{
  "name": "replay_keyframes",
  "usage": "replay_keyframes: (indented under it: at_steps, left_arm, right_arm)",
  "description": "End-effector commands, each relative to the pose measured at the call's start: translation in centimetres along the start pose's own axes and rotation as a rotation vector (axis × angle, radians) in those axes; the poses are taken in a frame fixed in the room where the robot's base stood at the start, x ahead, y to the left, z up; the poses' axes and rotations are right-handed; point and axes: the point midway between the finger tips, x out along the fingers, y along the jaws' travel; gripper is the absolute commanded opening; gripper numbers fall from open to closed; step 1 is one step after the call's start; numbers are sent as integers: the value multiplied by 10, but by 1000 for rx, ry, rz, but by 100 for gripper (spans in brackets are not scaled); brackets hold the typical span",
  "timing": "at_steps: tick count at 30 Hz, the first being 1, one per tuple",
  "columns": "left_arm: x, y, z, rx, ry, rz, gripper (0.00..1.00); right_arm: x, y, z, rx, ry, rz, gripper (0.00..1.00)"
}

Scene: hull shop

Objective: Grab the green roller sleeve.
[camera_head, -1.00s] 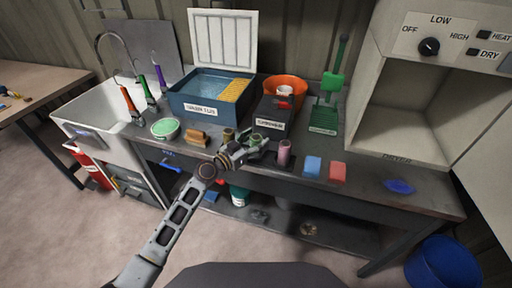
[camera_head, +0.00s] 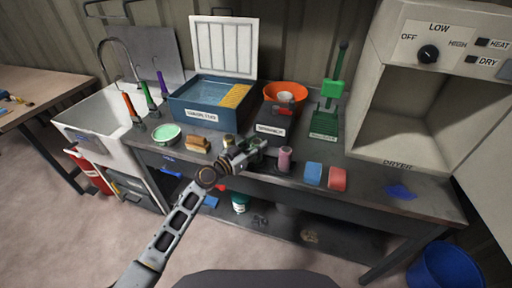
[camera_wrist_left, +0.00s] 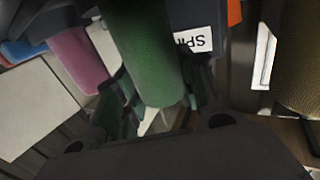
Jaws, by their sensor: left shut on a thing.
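The green roller sleeve (camera_wrist_left: 147,55) is a fuzzy green cylinder. In the left wrist view it stands between the two fingers of my left gripper (camera_wrist_left: 160,105), which is shut on it. In the head view my left gripper (camera_head: 250,152) is at the front of the bench, and its fingers hide most of the sleeve. A pink sleeve (camera_head: 285,159) stands just right of the gripper, and it also shows in the left wrist view (camera_wrist_left: 77,58). A tan sleeve (camera_head: 229,142) stands just to the left. My right gripper is not in view.
A blue tub (camera_head: 207,118) and a dark labelled box (camera_head: 274,128) stand behind the gripper. A wooden-handled brush (camera_head: 198,144) lies left, and blue (camera_head: 313,174) and red (camera_head: 337,179) blocks lie right. The dryer (camera_head: 405,130) fills the back right.

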Motion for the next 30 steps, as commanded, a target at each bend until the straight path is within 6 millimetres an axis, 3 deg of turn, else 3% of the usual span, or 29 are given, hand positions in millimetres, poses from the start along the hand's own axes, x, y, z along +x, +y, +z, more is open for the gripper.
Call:
replay_keyframes:
  at_steps: [21, 30]
  left_arm:
    - [0, 0, -81, 2, 2, 0, 18]
    - [0, 0, -93, 0, 1, 0, 18]
  right_arm:
    - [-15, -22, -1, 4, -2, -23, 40]
    - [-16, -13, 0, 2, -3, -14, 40]
